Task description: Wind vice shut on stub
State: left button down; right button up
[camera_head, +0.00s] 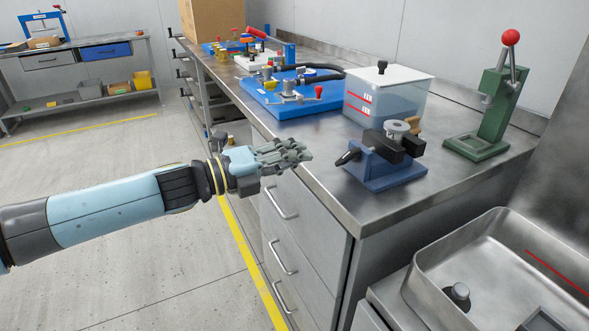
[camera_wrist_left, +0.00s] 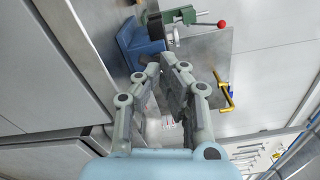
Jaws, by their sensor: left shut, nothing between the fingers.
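The vice (camera_head: 384,172) has a blue base and dark jaws and stands near the front edge of the steel bench. Its dark crank handle (camera_head: 347,157) points left, towards my gripper. A grey flanged stub (camera_head: 397,129) shows at the top of the jaws, with a brass-coloured piece behind it; I cannot tell how tightly the jaws hold it. My left gripper (camera_head: 300,154) is shut and empty, left of the handle and apart from it. The left wrist view shows its fingers (camera_wrist_left: 164,74) with the blue vice (camera_wrist_left: 138,48) beyond. My right gripper is not in view.
A clear tank with a white lid (camera_head: 388,98) stands behind the vice. A green press (camera_head: 494,115) with a red knob is at the right. A blue pump board (camera_head: 292,101) lies further back. A steel sink (camera_head: 500,260) is at the lower right. Bare bench lies right of the vice.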

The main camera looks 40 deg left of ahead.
aim_at(349, 157)
pick_arm(q)
jog(key=shift+w+d+f+n+b, duration=0.25)
jog(key=shift+w+f+n, duration=0.3)
jog(key=shift+w, duration=0.5)
jog(key=shift+w+d+f+n+b, duration=0.3)
jog(key=shift+w+f+n, duration=0.2)
jog(key=shift+w, duration=0.6)
jog(key=shift+w+d+f+n+b, duration=0.25)
jog(key=shift+w+f+n, duration=0.3)
jog(key=shift+w, duration=0.5)
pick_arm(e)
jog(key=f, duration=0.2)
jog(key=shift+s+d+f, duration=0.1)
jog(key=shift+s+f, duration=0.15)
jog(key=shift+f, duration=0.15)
pick_arm(q)
jog(key=shift+s+d+r+p, duration=0.3)
jog(key=shift+d+p, duration=0.2)
jog(key=shift+p, duration=0.1)
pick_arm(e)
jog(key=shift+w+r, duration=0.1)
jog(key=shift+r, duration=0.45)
pick_arm(q)
jog(key=shift+w+r+p, duration=0.1)
jog(key=shift+r+p, duration=0.2)
jog(key=shift+p, duration=0.05)
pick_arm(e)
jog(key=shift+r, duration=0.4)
